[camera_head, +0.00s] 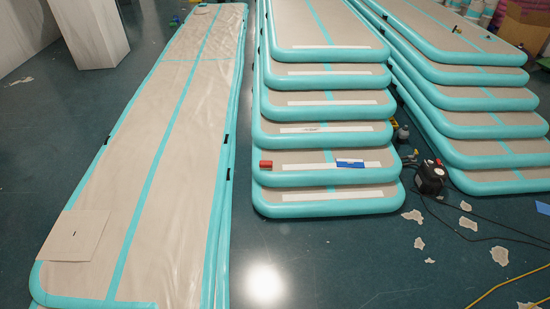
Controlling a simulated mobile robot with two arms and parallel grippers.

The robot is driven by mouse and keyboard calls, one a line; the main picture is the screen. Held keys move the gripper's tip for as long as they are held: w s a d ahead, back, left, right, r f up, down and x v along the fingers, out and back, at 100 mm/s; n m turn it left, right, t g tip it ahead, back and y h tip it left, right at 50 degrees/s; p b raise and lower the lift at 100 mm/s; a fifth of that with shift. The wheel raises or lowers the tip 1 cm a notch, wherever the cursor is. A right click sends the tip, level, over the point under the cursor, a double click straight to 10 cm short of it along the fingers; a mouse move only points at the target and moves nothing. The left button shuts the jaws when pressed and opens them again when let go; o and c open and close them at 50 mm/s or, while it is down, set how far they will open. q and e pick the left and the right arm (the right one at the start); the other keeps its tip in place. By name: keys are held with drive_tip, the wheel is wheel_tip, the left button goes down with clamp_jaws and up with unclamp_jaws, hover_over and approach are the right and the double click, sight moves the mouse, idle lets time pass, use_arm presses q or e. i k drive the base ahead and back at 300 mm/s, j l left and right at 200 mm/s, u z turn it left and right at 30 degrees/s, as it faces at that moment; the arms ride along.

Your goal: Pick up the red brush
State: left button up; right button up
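A small red object (266,164), which looks like the red brush, lies at the left edge of a lower layer in the middle stack of inflatable tracks (325,204). It is too small to make out bristles or a handle. Neither of my grippers is in view.
A blue item (350,164) lies on the same layer. A long track (150,150) fills the left; another stack (480,105) stands right. A black and red machine (430,178) with cables sits between the stacks. Pale scraps (468,223) dot the floor; the front middle floor is mostly clear.

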sight(264, 165)
drive_tip(key=u, duration=0.25)
drive_tip(key=i+l+u, duration=0.2)
drive_tip(key=i+u, duration=0.2)
drive_tip(key=i+l+u, duration=0.35)
drive_tip(key=k+j, duration=0.05)
